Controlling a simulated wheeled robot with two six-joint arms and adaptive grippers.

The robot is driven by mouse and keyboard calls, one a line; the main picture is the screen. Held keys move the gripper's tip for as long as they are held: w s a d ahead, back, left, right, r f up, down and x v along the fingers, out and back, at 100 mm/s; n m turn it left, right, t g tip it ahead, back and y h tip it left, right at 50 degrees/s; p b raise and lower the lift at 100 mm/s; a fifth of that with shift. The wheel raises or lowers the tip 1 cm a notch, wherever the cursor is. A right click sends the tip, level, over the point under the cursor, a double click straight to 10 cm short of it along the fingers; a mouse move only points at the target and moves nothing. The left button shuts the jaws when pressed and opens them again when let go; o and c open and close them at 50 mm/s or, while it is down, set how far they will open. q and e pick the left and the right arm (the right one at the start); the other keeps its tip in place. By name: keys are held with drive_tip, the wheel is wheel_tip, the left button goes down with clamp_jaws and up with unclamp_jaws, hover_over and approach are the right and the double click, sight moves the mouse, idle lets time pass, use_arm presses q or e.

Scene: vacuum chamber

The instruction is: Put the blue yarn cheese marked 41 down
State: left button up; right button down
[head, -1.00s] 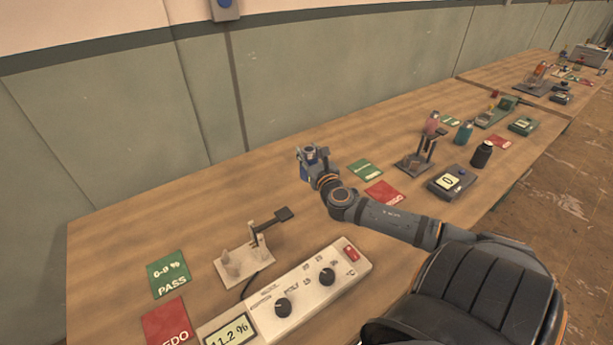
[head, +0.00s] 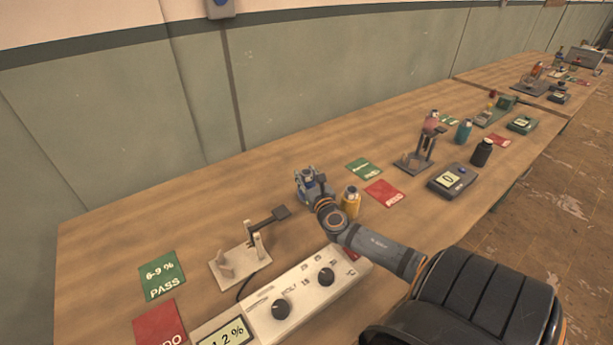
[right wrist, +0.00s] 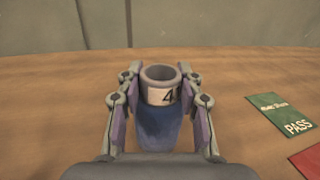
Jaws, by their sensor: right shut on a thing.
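My right gripper (head: 311,184) is low over the wooden table, beyond the white control box. In the right wrist view it is shut on a blue yarn cheese (right wrist: 159,130), with a finger on each side. The cheese is upright, with a hollow grey top and a pale label. A "4" shows at the label's right edge; the rest of the number is out of sight. I cannot tell whether its base touches the table. My left gripper is not in view.
A yellow yarn cheese (head: 351,200) stands close beside my right wrist. Green PASS (head: 364,168) and red (head: 384,193) cards lie to the right. A white stand with a lever (head: 240,265) and the control box (head: 290,300) are nearer. Bare table lies behind the gripper.

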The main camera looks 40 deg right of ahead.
drive_tip(key=c, duration=0.8)
unclamp_jaws()
drive_tip(key=shift+f, duration=0.1)
drive_tip(key=shift+c, duration=0.2)
drive_tip(key=shift+s, duration=0.2)
drive_tip(key=p+v, duration=0.1)
drive_tip(key=v, duration=1)
drive_tip(key=shift+s, duration=0.3)
drive_tip(key=shift+a, duration=0.1)
